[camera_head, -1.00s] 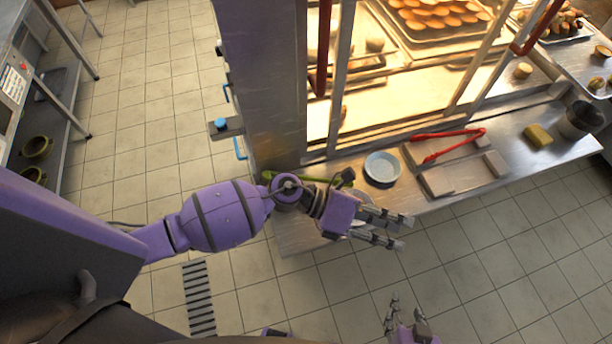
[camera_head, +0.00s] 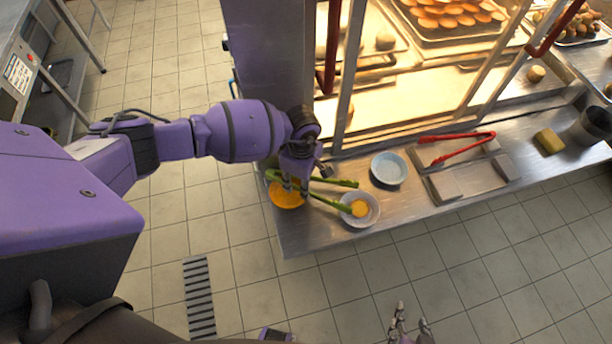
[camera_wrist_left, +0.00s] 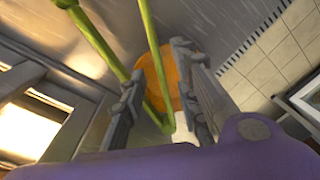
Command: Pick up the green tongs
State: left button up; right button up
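The green tongs (camera_head: 334,203) lie at the left end of the steel counter, their two arms spread to the right. My left gripper (camera_head: 291,185) is down at the tongs' left part and hides some of it. In the left wrist view the tongs (camera_wrist_left: 148,30) run down toward my left gripper (camera_wrist_left: 160,62). Its fingers are apart. One tong arm reaches between them and the other runs near the left finger; contact is unclear. My right gripper (camera_head: 409,322) is low in the head view, away from the counter, open and empty.
A white bowl (camera_head: 371,218) with orange content is by the tong tips. A pale blue bowl (camera_head: 389,168), red tongs (camera_head: 462,150) and a yellow sponge (camera_head: 549,141) stand further right. The glass-fronted cabinet (camera_head: 266,60) rises behind.

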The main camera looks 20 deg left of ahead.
pick_arm(q)
notch_tip(320, 180, down, 2)
grip_shut()
dwell(0.3)
jog(key=shift+r, duration=0.1)
